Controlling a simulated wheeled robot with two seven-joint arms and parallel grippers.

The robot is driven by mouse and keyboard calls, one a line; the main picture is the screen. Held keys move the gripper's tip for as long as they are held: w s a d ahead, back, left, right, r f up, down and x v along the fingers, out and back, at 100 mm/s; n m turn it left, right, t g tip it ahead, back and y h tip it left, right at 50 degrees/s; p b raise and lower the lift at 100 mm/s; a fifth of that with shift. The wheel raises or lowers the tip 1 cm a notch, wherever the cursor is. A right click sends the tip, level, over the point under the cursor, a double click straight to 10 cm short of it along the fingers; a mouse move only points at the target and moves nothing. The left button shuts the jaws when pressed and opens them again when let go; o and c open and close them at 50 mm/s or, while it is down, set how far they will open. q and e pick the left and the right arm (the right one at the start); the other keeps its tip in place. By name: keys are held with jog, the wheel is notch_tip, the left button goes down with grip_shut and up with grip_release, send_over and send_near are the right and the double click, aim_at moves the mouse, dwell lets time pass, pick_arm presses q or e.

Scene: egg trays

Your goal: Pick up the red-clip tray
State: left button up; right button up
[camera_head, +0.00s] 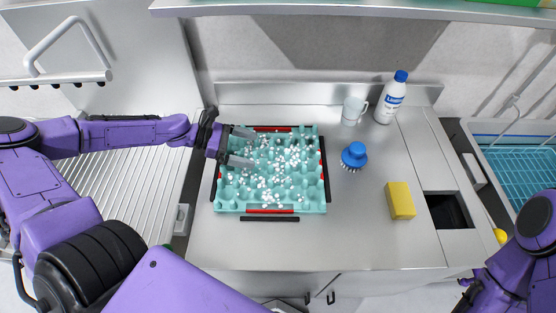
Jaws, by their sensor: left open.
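The red-clip tray (312,206) is a teal egg tray lying on the steel counter, with red clips along its far and near edges and several small white bits scattered in it. Dark bars lie along its sides. My left gripper (243,146) reaches in from the left over the tray's far left part. Its two fingers are spread apart and point right, with nothing held between them. I cannot tell whether the fingers touch the tray. My right arm shows at the lower right, but its gripper fingers are not clearly visible.
Right of the tray are a blue scrub brush (354,155), a yellow sponge (400,200), a white mug (354,110) and a white bottle with a blue cap (391,98). A dark square opening (447,210) is farther right.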

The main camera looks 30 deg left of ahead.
aim_at(256, 169)
pick_arm(q)
jog(key=d+b, duration=0.1)
jog(key=s+d+f+b, duration=0.1)
jog(key=d, duration=0.1)
jog(key=shift+f, duration=0.1)
jog(key=w+d+f+b, duration=0.2)
jog(key=w+d+f, duration=0.1)
jog(key=shift+w+d+f, duration=0.1)
jog(key=shift+d+f, duration=0.05)
jog(key=shift+d, duration=0.25)
jog(key=shift+s+r, duration=0.25)
jog(key=shift+r, duration=0.05)
jog(key=shift+w+f, duration=0.1)
jog(key=c, duration=1.3)
pick_arm(e)
jog(key=f, duration=0.2)
jog(key=s+f, duration=0.1)
jog(key=f, duration=0.2)
jog(key=shift+s+f, duration=0.1)
jog(key=shift+s, duration=0.05)
